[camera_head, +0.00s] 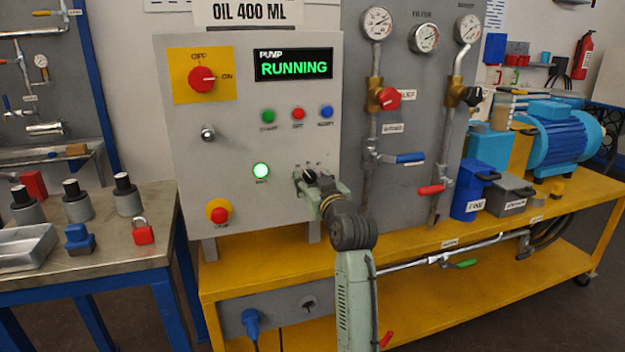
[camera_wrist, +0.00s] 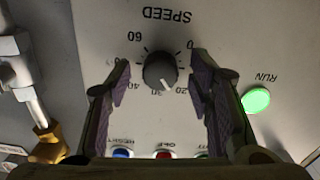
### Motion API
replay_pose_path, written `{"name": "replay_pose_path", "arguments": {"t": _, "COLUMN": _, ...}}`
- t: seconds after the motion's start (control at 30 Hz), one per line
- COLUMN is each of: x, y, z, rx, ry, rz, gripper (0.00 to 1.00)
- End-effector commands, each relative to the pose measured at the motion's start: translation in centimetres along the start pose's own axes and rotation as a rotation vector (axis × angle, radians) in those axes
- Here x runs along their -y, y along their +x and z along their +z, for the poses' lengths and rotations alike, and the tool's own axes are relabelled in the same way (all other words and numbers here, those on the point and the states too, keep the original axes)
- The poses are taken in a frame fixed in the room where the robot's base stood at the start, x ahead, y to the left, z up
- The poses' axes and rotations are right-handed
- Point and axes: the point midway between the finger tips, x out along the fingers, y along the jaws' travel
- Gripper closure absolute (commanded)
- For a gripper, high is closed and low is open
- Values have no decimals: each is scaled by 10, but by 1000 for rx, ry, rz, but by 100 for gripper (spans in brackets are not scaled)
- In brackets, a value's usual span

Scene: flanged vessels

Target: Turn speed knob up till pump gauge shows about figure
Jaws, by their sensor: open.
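The black speed knob (camera_wrist: 160,70) sits on the grey panel under the word SPEED, seen upside down in the wrist view. Its white mark points between 20 and 30, nearer 30. My gripper (camera_wrist: 159,88) is open, with one purple-padded finger on each side of the knob and gaps to both. In the head view my gripper (camera_head: 320,184) is at the panel's lower right, partly covering the knob (camera_head: 309,175). Three round gauges, left (camera_head: 377,23), middle (camera_head: 424,38) and right (camera_head: 468,28), stand above the pipes. Their figures are too small to read.
The display (camera_head: 293,65) reads PUMP RUNNING. The green RUN lamp (camera_head: 261,170) is lit and also shows in the wrist view (camera_wrist: 256,100). A red stop button (camera_head: 218,211) is lower left. Valve handles, red (camera_head: 389,98) and blue (camera_head: 410,158), are right of the panel.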

Motion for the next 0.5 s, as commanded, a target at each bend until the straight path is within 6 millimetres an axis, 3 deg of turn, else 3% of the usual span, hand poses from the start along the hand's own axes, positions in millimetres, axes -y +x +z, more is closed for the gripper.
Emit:
{"name": "replay_pose_path", "arguments": {"t": 0.13, "x": 0, "y": 0, "z": 0, "rx": 0, "ry": 0, "rz": 0, "gripper": 53}}
{"name": "replay_pose_path", "arguments": {"t": 0.5, "x": 0, "y": 0, "z": 0, "rx": 0, "ry": 1, "rz": -1, "gripper": 78}}
